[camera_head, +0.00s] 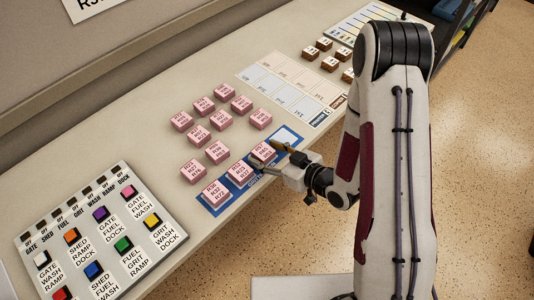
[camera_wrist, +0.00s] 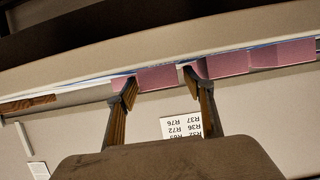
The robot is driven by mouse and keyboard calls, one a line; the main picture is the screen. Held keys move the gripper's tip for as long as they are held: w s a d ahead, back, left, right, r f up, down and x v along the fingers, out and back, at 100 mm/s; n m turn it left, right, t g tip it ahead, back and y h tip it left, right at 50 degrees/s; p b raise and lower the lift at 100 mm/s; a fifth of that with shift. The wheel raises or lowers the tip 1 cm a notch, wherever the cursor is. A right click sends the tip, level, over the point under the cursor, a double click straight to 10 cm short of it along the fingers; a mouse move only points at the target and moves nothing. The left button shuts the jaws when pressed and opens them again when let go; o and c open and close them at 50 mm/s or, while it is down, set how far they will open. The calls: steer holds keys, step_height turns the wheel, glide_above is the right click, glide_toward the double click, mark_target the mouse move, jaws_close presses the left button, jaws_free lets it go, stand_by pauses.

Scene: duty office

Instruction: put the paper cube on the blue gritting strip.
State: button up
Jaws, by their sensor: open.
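The blue gritting strip (camera_head: 227,199) lies along the front edge of the counter. Three pink paper cubes with printed labels stand on it in a row: a lower-left cube (camera_head: 215,192), a middle cube (camera_head: 240,172) and an upper-right cube (camera_head: 263,151). A pale space at the strip's upper-right end is bare. My gripper (camera_head: 269,157) is open at the upper-right cube. In the wrist view my gripper (camera_wrist: 160,77) has one finger on each side of this cube (camera_wrist: 157,78); contact is unclear. The neighbouring cube (camera_wrist: 228,65) sits just beyond the right finger.
Several more pink cubes (camera_head: 198,134) stand behind the strip. A button panel (camera_head: 104,235) lies at lower left. A white printed card (camera_head: 290,89) with brown blocks (camera_head: 329,64) beyond it lies farther up the counter. A wall panel runs along the back.

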mark_target(269, 154)
steer(key=shift+v, duration=2.7)
steer(key=shift+w+d+r+h, duration=0.35)
steer(key=shift+w+d+h, duration=0.15)
steer(key=shift+w+d, duration=0.1)
steer(key=s+d+r+m+g+h, duration=0.1)
steer(key=d+r+m+h, duration=0.3)
steer(key=d+r+h, duration=0.8)
steer(key=s+r+m+g+y, duration=0.1)
steer(key=s+r+m, duration=0.1)
steer(key=s+r, duration=0.5)
steer(key=s+r+m+g+y, duration=0.2)
steer(key=s+r, duration=0.4)
steer(key=s, duration=0.8)
steer(key=shift+s+a+r+m, duration=0.3)
steer(key=shift+a+r+m, duration=0.1)
steer(key=shift+m, duration=0.1)
